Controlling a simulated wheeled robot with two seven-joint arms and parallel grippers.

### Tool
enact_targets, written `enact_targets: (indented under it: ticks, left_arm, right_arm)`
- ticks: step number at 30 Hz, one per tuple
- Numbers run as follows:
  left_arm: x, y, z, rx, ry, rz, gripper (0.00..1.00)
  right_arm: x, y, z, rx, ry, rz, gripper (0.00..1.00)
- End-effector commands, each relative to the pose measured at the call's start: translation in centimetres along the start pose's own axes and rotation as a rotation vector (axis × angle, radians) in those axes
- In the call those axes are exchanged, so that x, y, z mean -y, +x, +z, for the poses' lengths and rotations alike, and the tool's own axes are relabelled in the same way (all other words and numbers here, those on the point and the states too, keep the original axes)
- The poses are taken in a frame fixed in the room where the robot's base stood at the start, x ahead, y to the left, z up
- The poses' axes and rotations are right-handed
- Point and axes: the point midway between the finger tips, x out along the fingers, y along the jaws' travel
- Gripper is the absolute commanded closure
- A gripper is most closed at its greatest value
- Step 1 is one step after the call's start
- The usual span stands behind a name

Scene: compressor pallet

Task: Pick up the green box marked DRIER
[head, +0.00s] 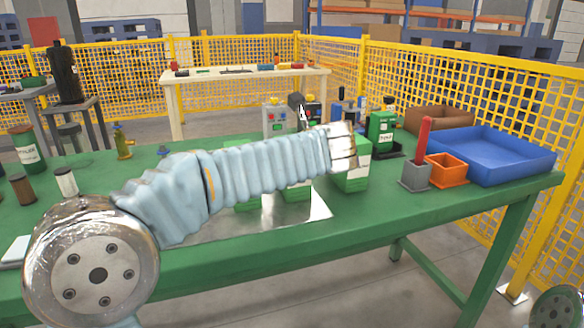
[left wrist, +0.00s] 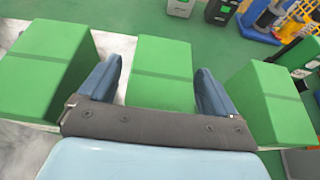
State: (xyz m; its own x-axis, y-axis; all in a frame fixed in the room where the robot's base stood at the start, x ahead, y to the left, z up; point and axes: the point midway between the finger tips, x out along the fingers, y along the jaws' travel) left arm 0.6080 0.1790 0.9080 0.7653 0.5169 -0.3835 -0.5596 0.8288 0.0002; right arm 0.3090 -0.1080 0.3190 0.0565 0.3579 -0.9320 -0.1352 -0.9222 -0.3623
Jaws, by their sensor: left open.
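Three green boxes stand in a row in the left wrist view: a left one (left wrist: 45,70), a middle one (left wrist: 160,72) and a right one (left wrist: 270,100). No lettering shows on their tops, so I cannot tell which is marked DRIER. My left gripper (left wrist: 158,85) is open, with one blue-grey finger on each side of the middle box; whether they touch it is unclear. In the head view my left arm hides much of the row; a green and white box (head: 352,178) shows below its metal end. My right gripper is not in view.
The boxes stand on a pale plate (head: 315,207) on the green table (head: 420,210). A labelled green box (head: 381,128), a grey holder with a red handle (head: 416,177), an orange bin (head: 446,170) and a blue tray (head: 500,155) stand to the right. Yellow fencing (head: 480,95) is behind.

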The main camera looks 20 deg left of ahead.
Motion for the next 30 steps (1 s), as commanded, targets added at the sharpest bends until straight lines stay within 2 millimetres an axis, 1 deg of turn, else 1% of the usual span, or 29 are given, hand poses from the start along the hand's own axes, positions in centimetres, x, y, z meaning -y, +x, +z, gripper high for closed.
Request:
enact_targets:
  ticks: [2, 3, 14, 15, 16, 22, 25, 28, 30]
  left_arm:
    - [0.0, 0.0, 0.0, 0.000, 0.000, 0.000, 0.08]
    - [0.0, 0.0, 0.0, 0.000, 0.000, 0.000, 0.12]
    - [0.0, -0.1, 0.0, 0.000, 0.000, 0.000, 0.67]
    - [0.0, -0.1, 0.0, 0.000, 0.000, 0.000, 0.73]
    - [0.0, -0.1, 0.1, 0.001, -0.001, -0.001, 0.75]
    - [0.0, -0.1, 0.1, 0.001, -0.001, -0.001, 0.75]
    - [0.0, -0.2, 0.4, 0.002, -0.002, -0.001, 0.75]
    - [0.0, -0.6, 1.2, 0.002, -0.001, -0.001, 0.75]
    - [0.0, -1.0, 2.2, 0.003, -0.003, -0.002, 0.75]
  right_arm:
    - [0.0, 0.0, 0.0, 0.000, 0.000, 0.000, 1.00]
    - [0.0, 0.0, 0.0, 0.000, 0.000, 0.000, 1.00]
    - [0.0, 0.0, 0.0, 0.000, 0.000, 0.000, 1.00]
    - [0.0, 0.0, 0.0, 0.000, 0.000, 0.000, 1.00]
    - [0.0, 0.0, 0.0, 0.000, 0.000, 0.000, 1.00]
    - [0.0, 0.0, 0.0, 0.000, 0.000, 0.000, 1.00]
    - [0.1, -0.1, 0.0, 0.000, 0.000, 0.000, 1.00]
    - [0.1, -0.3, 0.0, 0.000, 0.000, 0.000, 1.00]
    - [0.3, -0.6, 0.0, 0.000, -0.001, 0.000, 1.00]
